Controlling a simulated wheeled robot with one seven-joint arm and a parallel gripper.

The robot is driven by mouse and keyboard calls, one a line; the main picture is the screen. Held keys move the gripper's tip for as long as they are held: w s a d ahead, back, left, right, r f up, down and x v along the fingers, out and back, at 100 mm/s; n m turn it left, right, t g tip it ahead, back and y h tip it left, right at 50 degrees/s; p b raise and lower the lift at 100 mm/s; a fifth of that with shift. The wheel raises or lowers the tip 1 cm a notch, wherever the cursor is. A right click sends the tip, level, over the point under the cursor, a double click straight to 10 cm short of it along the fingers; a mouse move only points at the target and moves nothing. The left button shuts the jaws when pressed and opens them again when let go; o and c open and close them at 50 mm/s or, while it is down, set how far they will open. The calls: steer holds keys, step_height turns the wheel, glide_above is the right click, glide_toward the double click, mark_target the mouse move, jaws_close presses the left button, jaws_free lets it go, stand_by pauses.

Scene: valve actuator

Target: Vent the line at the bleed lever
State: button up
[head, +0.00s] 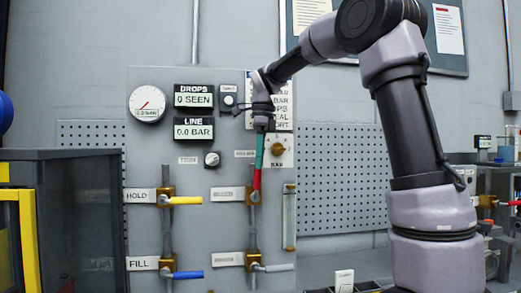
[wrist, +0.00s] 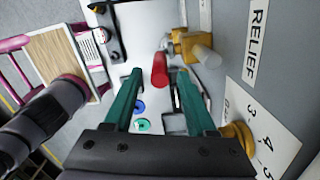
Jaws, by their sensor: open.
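A red lever handle (head: 256,182) sits at the upper right valve of the grey panel; its label is too blurred to read, so I cannot confirm it is the bleed lever. In the wrist view the red handle (wrist: 160,70) lies between the tips of my open teal fingers, with gaps on both sides. My gripper (head: 259,165) points down along the panel, just above the red handle in the head view. It also shows in the wrist view (wrist: 158,80). A brass valve body (wrist: 190,46) with a pale knob is just beyond the handle.
The panel also carries a yellow HOLD lever (head: 186,200), a blue FILL lever (head: 188,275) and a pale lower-right lever (head: 275,268). The LINE display (head: 194,132) reads 0.0 BAR; the DROPS display (head: 194,98) reads 0 SEEN. A brass knob (head: 277,149) is close beside my fingers.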

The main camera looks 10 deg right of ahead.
step_height(320, 180, up, 4)
steer(key=shift+d+r, duration=0.1)
steer(key=shift+d, duration=0.05)
stand_by(0.5)
steer(key=s+d+f+n+t, duration=0.3)
steer(key=s+d+f+n, duration=0.2)
steer(key=s+n, duration=0.3)
steer(key=s+d+f+n+t+y, duration=0.1)
steer(key=s+d+f+n+t, duration=0.3)
steer(key=s+n, duration=0.5)
steer(key=shift+s+d+f, duration=0.7)
steer(key=shift+s+d, duration=0.45)
steer(key=shift+s, duration=0.85)
